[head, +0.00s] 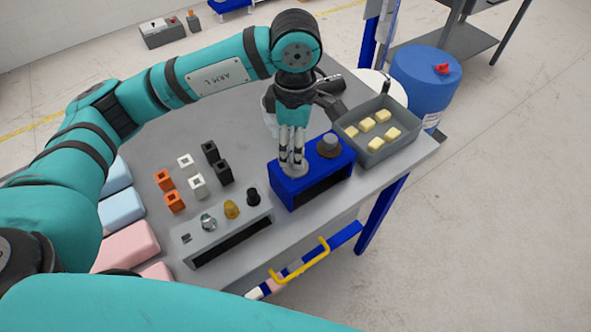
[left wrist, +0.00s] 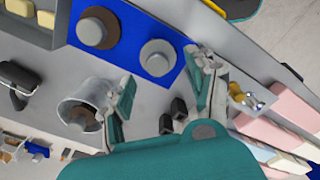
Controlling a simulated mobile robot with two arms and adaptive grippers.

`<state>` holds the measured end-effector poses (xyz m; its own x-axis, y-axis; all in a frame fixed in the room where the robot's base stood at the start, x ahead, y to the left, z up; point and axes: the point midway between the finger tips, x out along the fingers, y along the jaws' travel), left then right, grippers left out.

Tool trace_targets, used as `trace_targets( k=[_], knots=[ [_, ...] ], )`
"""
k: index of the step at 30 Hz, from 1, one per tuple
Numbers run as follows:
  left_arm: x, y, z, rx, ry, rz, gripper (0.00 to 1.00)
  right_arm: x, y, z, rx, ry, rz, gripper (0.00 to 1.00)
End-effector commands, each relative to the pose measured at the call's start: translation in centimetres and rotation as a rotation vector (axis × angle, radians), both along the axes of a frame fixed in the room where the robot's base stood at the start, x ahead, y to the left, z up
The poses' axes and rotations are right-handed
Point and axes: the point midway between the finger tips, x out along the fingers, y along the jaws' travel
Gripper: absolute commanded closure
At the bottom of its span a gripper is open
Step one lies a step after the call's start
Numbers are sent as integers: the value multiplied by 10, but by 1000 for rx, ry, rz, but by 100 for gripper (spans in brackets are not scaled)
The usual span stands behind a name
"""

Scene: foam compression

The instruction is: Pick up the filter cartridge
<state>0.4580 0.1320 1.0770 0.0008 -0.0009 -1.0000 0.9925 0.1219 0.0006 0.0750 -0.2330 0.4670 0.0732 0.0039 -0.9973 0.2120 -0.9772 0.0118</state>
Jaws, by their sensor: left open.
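A blue box (head: 312,178) with a dark front opening stands on the grey table. Two round pieces sit on its top in the left wrist view: a pale grey cylinder (left wrist: 158,57), which may be the filter cartridge, and a brown one with a grey top (left wrist: 97,27), also in the head view (head: 329,145). My left gripper (head: 292,167) points down over the left end of the box. Its fingers are open (left wrist: 163,72), apart on either side of the pale cylinder's direction; I cannot tell whether they touch it. In the head view the gripper hides that cylinder. My right gripper is out of view.
A grey tray (head: 392,150) with several yellow blocks stands right of the box. A grey panel with knobs (head: 190,250) and several orange, white and black blocks lie to the left. A metal cup (left wrist: 85,100) stands behind the gripper. Pink and blue pads line the left.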

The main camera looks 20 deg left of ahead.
Motion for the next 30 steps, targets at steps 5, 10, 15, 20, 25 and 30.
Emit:
trace_targets(
  k=[5,10,15,20,25,30],
  knots=[
    [0,1,-15,1,7,1,43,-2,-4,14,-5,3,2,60],
    [3,2,-41,1,5,2,43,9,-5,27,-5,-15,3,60],
    [3,1,-53,0,1,0,43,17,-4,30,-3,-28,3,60],
    [3,1,-54,0,0,0,43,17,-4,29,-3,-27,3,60],
    [3,1,-54,0,0,0,61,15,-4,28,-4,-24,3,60],
    [3,1,-54,1,1,1,84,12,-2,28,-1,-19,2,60]
  ],
)
